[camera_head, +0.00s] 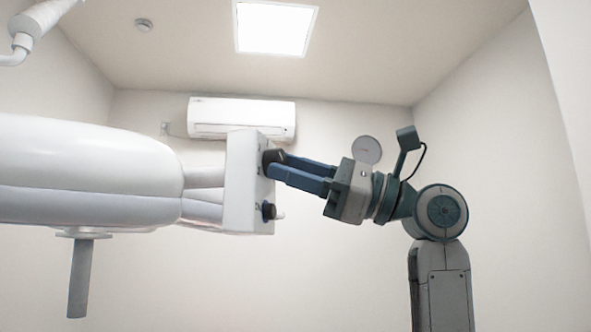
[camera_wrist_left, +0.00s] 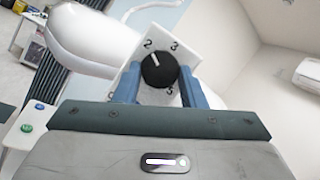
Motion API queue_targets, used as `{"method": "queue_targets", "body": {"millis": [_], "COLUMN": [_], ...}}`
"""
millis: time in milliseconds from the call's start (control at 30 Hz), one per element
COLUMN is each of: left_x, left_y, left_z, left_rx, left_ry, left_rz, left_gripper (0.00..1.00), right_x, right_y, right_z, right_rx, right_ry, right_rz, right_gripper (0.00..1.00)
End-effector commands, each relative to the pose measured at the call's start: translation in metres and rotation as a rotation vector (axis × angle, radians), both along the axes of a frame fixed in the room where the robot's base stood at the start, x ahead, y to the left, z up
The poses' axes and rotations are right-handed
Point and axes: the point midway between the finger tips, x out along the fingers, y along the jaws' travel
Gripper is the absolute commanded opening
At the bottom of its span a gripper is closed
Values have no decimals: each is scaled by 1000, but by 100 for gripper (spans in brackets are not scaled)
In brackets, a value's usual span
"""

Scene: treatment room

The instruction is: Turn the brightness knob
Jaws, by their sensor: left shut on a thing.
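A black dial knob (camera_wrist_left: 158,69) with a white pointer line sits on a white panel face in the left wrist view. The pointer is tilted up and left, near the printed 2; a 3 and a 5 also show. In the head view this upper knob (camera_head: 270,158) is on the right side of the white control box (camera_head: 246,185), partly hidden by my fingers. My left gripper (camera_head: 277,164) has its two blue fingers around the knob, one on each side; it also shows in the left wrist view (camera_wrist_left: 158,78). My right gripper is not in view.
A second, dark knob (camera_head: 268,211) is lower on the same box. The box joins a large white lamp head (camera_head: 90,170) at the left, with a grey handle (camera_head: 80,278) below it. The space below the box and my arm is clear.

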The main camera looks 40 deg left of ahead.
Motion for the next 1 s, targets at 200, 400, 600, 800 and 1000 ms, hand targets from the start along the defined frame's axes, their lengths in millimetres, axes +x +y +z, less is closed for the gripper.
{"method": "queue_targets", "body": {"millis": [200, 400, 600, 800, 1000], "left_x": [0, 0, 2, 21, 44], "left_y": [0, 0, -3, -26, -56], "left_z": [0, 0, -2, -13, -27], "left_rx": [-1, -1, -2, -1, -1], "left_ry": [0, 0, 2, 5, 3], "left_rz": [-1, 0, -1, -4, -3], "left_gripper": [48, 59, 59, 59, 59], "right_x": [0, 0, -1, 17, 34], "right_y": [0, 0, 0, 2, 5], "right_z": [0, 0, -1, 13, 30], "right_rx": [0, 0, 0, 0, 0], "right_ry": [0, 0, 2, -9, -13], "right_rz": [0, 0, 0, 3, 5], "right_gripper": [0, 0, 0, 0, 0]}}
